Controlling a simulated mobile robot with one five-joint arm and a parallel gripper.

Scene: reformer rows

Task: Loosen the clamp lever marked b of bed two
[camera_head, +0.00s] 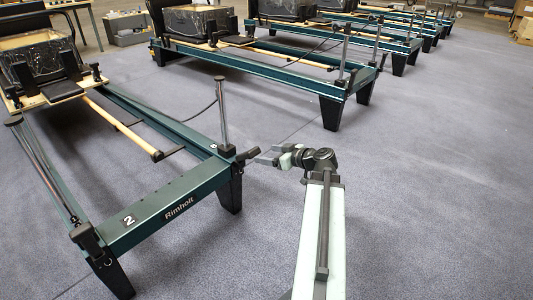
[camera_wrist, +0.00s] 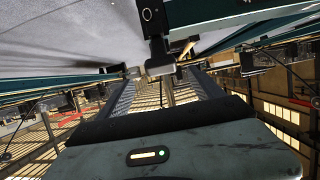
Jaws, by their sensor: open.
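Bed two (camera_head: 175,195) is a dark green frame with a "2" plate (camera_head: 128,220) on its near end rail. A black clamp lever (camera_head: 247,154) sticks out at its right front corner, by the upright post (camera_head: 223,115). Another black clamp (camera_head: 87,237) sits at the left front corner. I cannot read a letter b on either. My gripper (camera_head: 263,155) is open just right of the right corner lever, its fingertips close to the lever's end. Whether they touch cannot be told. In the wrist view a black clamp part (camera_wrist: 155,25) shows beyond my gripper's fingers.
More green beds (camera_head: 280,70) stand in a row behind, their black legs (camera_head: 332,112) on the carpet. A wooden bar (camera_head: 125,128) lies along bed two. The grey carpet (camera_head: 430,180) is clear at the right. Cardboard boxes (camera_head: 524,25) are at the far right.

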